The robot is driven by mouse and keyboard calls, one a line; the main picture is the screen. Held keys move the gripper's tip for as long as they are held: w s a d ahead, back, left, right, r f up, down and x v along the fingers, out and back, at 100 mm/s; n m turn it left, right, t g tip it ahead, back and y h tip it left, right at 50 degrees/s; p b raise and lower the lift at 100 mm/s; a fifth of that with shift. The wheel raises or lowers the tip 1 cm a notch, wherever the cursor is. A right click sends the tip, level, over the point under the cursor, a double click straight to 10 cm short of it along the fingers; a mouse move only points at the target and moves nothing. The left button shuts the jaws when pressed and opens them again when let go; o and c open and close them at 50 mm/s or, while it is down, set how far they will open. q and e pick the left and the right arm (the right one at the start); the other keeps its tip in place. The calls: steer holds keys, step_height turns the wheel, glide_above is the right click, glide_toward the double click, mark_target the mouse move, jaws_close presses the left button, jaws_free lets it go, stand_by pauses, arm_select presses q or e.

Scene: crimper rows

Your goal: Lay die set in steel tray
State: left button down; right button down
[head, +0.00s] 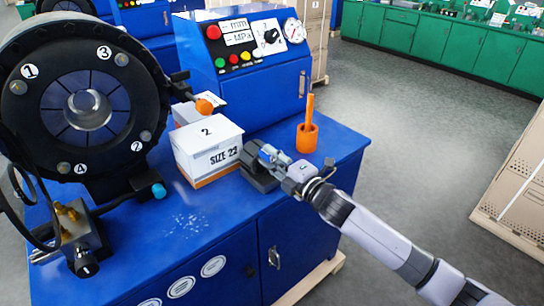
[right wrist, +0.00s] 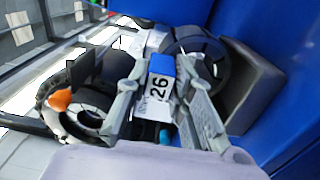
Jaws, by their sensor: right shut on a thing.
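My right gripper (head: 270,156) comes in from the right, over the right part of the blue bench top. In the right wrist view its two grey fingers (right wrist: 165,105) are shut on a die set (right wrist: 159,86) with a blue top and a white label reading 26. In the head view the die set is small and mostly hidden by the fingers. A dark grey block-like thing (head: 262,181) lies at the fingertips, partly covered by them; I cannot tell whether they touch. I cannot clearly pick out a steel tray. My left gripper is not in view.
A white box (head: 207,152) marked SIZE 22 stands left of the gripper. An orange cup (head: 307,138) with an upright orange stick stands behind it. The black crimper head (head: 84,100) fills the left. The blue control panel (head: 243,75) rises behind.

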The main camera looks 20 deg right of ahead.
steer(key=shift+f, duration=0.1)
stand_by(0.3)
steer(key=c, duration=1.4)
jaws_free()
steer(key=shift+s, duration=0.1)
steer(key=shift+o, duration=0.4)
steer(key=shift+f, duration=0.15)
steer(key=shift+f, duration=0.45)
steer(key=v, duration=1.2)
steer(key=shift+r, duration=0.4)
